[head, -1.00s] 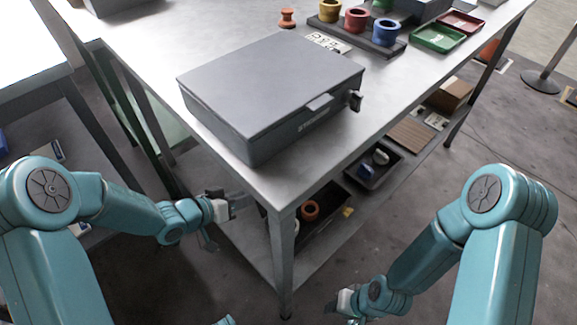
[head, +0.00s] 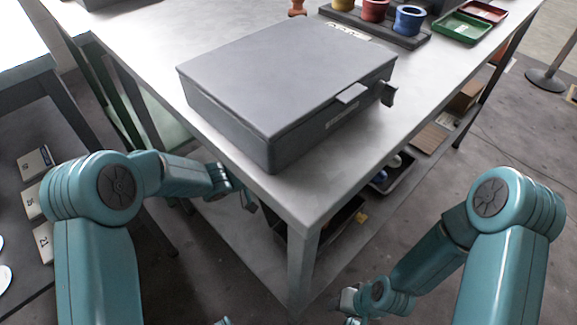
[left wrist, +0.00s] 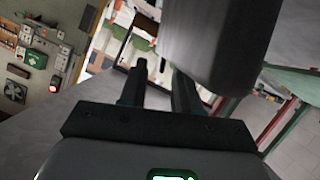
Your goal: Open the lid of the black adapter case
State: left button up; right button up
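The dark grey adapter case (head: 285,75) lies flat on the metal table with its lid shut. A lid tab (head: 352,93) and a latch-like piece (head: 389,93) stick out on its right-hand front side. My left gripper (head: 246,194) is at the table's near left edge, below and left of the case's near corner, apart from the case. The left wrist view shows its two fingers (left wrist: 160,72) apart with nothing clearly between them. A dark grey block fills the top there; I cannot tell what it is. My right gripper (head: 346,302) hangs low at the bottom; its fingers are too small to read.
The table (head: 230,150) has a bare strip around the case. Behind it stand a rack with coloured cups (head: 375,12) and a green tray (head: 461,27). A table leg (head: 303,270) and a lower shelf with bins are in front.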

pick_arm(q)
jog(key=shift+x, duration=0.8)
grip_shut()
dwell(0.9)
